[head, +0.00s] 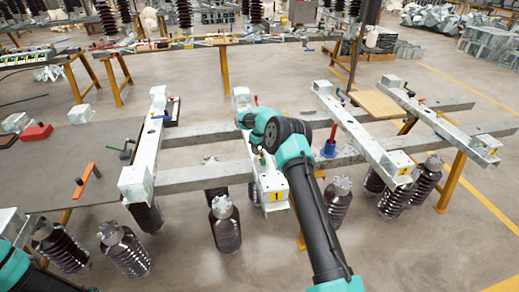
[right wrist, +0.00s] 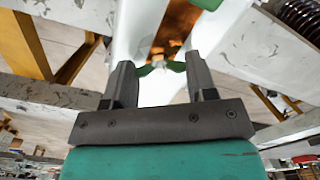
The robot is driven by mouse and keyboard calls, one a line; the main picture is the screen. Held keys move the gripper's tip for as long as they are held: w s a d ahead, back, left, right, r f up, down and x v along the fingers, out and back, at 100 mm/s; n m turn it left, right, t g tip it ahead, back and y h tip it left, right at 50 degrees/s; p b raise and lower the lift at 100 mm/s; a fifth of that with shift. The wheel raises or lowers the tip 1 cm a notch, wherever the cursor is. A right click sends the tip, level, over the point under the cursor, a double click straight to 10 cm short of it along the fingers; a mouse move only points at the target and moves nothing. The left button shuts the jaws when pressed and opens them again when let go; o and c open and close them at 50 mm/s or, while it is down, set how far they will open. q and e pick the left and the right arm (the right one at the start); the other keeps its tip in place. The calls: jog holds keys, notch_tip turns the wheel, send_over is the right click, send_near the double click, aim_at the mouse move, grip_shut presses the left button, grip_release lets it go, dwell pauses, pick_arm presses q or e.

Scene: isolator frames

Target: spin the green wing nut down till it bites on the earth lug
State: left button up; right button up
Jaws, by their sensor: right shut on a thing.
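The green wing nut (right wrist: 145,71) shows in the right wrist view, between the fingertips of my right gripper (right wrist: 160,74). The gripper is shut on its wings. A pale stud end shows at the nut's middle. A copper-coloured strip (right wrist: 176,26) lies just beyond it in the white channel; I cannot tell whether it is the earth lug or whether the nut touches it. In the head view my right arm reaches over the white beam (head: 268,180) marked 1, and its wrist hides the nut. My left gripper is out of view; only part of that arm shows at the lower left.
A grey table (head: 75,160) at left holds a red block (head: 36,132) and an orange-handled tool (head: 86,178).

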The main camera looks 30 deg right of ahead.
jog(key=m, duration=0.5)
jog(key=shift+m, duration=0.3)
jog(key=m, duration=1.3)
jog(key=shift+r+m, duration=0.1)
jog(key=shift+m, duration=0.2)
jog(key=m, duration=1.3)
jog(key=shift+m, duration=2.2)
